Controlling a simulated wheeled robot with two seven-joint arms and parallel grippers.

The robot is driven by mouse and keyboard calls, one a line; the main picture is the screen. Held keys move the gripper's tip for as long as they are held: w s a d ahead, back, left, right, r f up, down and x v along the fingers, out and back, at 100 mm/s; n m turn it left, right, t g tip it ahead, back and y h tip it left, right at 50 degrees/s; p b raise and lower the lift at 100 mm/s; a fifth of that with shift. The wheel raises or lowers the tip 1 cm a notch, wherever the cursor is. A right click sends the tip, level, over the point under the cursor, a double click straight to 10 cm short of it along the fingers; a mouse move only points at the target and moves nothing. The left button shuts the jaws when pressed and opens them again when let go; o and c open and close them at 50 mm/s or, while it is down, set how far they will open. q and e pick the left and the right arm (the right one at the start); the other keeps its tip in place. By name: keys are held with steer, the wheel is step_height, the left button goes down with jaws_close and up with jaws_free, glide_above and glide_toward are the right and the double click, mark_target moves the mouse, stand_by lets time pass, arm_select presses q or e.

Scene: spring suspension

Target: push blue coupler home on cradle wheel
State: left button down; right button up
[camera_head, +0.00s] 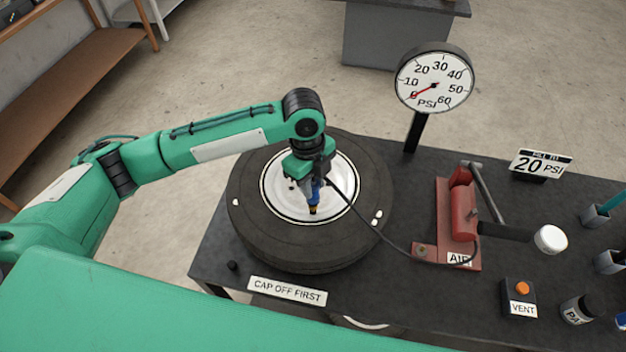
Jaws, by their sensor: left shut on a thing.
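The wheel (250,217), a black tyre with a white rim, lies flat on the dark bench. My left gripper (314,178) points down over the rim and is shut on the blue coupler (315,190). The coupler is upright, with a brass-coloured lower end (312,209) close to the rim. I cannot tell how far it sits on the valve, which is hidden. A black hose (375,228) runs from the coupler to the red air pump (462,212). My right gripper is not in view.
A gauge (434,82) reads near 0 behind the wheel. A "20 PSI" sign (540,164), an orange vent button (522,288) and holders stand at right. A small black cap (232,266) lies by the "CAP OFF FIRST" label (287,291).

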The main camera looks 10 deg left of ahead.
arm_select(q)
steer(key=shift+f, duration=0.25)
steer(key=shift+f, duration=0.5)
steer(key=c, duration=1.1)
jaws_free()
step_height(320, 180, up, 7)
steer(key=p, duration=0.7)
steer(key=shift+r, duration=0.1)
